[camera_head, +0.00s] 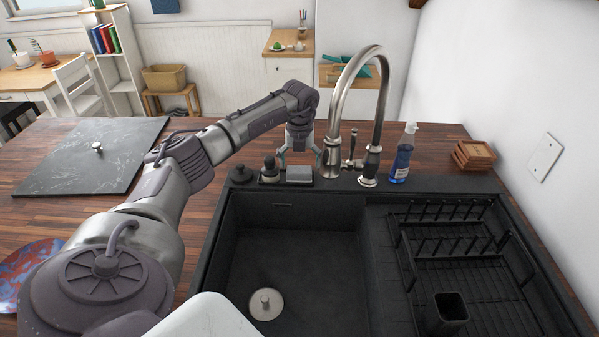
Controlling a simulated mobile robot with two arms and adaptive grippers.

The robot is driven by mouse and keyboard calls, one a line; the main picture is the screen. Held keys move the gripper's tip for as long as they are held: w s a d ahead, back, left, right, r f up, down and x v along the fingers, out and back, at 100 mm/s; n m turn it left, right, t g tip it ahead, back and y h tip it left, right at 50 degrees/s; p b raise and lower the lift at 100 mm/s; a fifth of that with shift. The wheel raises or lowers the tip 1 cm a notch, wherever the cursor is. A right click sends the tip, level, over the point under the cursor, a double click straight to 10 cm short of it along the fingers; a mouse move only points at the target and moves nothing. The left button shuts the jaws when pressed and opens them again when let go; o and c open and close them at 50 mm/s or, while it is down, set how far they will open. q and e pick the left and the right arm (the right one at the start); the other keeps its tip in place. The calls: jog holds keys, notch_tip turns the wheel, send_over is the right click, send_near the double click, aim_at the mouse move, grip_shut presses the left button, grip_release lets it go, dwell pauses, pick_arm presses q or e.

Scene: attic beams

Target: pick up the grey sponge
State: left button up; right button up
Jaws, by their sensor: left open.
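The grey sponge (299,174) is a small light-grey block on the back ledge of the black sink, between a dark brush and the tap. My left gripper (299,160) points down just above and behind it. Its fingers are spread, one toward each end of the sponge, and nothing is between them that I can make out. Whether the fingertips touch the sponge or the ledge is too small to tell. My right gripper is not in view.
A tall metal tap (337,120) stands close right of the gripper, with a blue soap bottle (403,154) beyond. A dark brush (270,169) is close left. The sink basin (290,260) is empty except for its drain; a black dish rack (460,250) stands right.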

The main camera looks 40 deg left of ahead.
aim_at(299, 170)
pick_arm(q)
jog(key=f, duration=0.2)
jog(key=f+p, duration=0.1)
jog(key=shift+w+a+f, duration=0.2)
jog(key=shift+w+a, duration=0.05)
jog(key=shift+a, duration=0.15)
jog(key=shift+w+f, duration=0.1)
jog(key=shift+f, duration=0.2)
jog(key=shift+r, duration=0.1)
jog(key=c, duration=0.7)
notch_tip(299, 170, up, 9)
jog(key=b, duration=0.2)
jog(key=shift+b, duration=0.3)
jog(key=shift+r, duration=0.5)
